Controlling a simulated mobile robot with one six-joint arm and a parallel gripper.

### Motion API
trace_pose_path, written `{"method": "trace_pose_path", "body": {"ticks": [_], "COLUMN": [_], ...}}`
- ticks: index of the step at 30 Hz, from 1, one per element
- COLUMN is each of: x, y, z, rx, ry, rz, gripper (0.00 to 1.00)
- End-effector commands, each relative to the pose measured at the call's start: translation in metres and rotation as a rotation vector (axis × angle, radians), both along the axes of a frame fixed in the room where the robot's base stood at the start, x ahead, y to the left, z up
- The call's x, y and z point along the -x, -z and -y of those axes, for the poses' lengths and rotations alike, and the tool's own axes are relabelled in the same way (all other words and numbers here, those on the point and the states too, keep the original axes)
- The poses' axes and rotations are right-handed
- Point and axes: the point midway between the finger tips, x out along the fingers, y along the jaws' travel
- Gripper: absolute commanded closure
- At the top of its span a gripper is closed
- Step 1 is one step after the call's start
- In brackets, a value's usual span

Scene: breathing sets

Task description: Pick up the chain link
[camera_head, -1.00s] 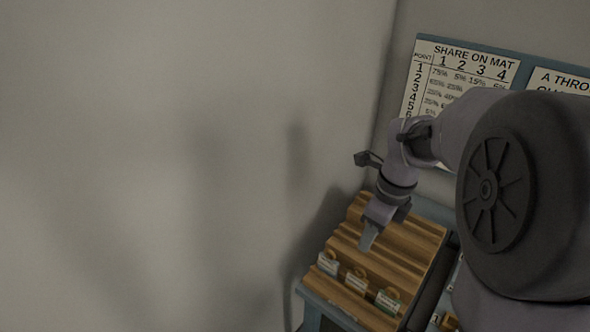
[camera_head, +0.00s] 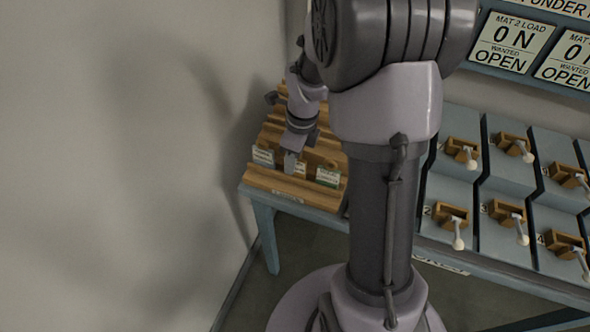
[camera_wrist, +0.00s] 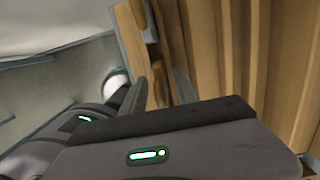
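One wooden link (camera_head: 331,164) shows behind the right label; the middle one is largely hidden by my gripper (camera_head: 291,162). In the wrist view my gripper (camera_wrist: 163,80) has its two grey fingers apart. A brown wooden link (camera_wrist: 160,88) shows between the fingers, against the rack's edge; I cannot tell whether either finger touches it. I cannot tell from the labels which piece is the chain link.
The rack stands on a blue-grey table (camera_head: 262,208) beside a plain wall (camera_head: 120,150). To the right, grey panels carry several wooden lever blocks (camera_head: 452,216) with white-tipped handles.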

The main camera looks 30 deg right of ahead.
Motion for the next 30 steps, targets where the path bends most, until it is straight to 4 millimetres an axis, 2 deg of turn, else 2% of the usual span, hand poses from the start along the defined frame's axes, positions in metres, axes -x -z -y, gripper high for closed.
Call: {"method": "trace_pose_path", "body": {"ticks": [2, 3, 8, 30], "x": [-0.0002, -0.0001, -0.0001, -0.0002], "y": [-0.0021, -0.0023, -0.0025, -0.0027], "z": [0.0001, 0.0001, 0.0000, 0.0001], "rx": [0.001, 0.000, 0.001, 0.000], "ry": [0.000, 0.000, -0.001, -0.001], "rz": [0.001, 0.001, 0.001, 0.001], "gripper": [0.64, 0.68, 0.99, 1.00]}}
